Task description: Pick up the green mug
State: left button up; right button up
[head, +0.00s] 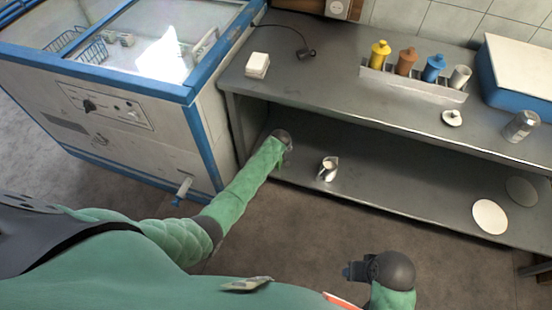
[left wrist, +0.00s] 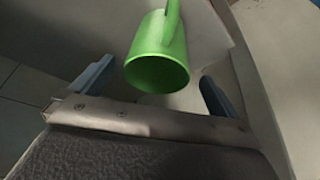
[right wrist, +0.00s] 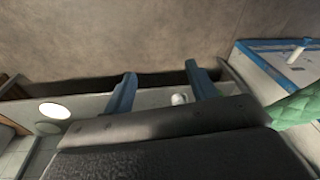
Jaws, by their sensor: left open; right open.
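The green mug (left wrist: 158,60) shows in the left wrist view, tilted in the picture, with its round opening toward the camera and its handle at the top. My left gripper (left wrist: 157,72) is open, with one blue finger on each side of the mug; I cannot tell whether they touch it. In the head view my left arm reaches into the space under the counter, its gripper (head: 285,141) at the lower shelf; I cannot make out the mug there. My right gripper (head: 347,271) is open and empty in front of the shelf, its fingers apart in the right wrist view (right wrist: 160,72).
A small metal pitcher (head: 328,168) stands on the lower shelf (head: 400,190), right of my left gripper. White discs (head: 490,216) lie at the shelf's right. The countertop (head: 340,85) above limits height. A blue-edged freezer (head: 130,110) stands left.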

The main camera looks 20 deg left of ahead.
pick_arm(q)
jog(key=x, duration=0.3)
jog(key=shift+d, duration=0.15)
jog(key=shift+w+f, duration=0.1)
jog(key=shift+f, duration=0.2)
pick_arm(e)
jog(key=shift+w+f, duration=0.45)
jog(key=shift+f, duration=0.35)
pick_arm(q)
jog(key=shift+c, duration=0.2)
pick_arm(e)
jog(key=shift+s, duration=0.1)
pick_arm(q)
jog(key=c, duration=1)
pick_arm(e)
jog(key=shift+s+f, duration=0.2)
jog(key=shift+s, duration=0.15)
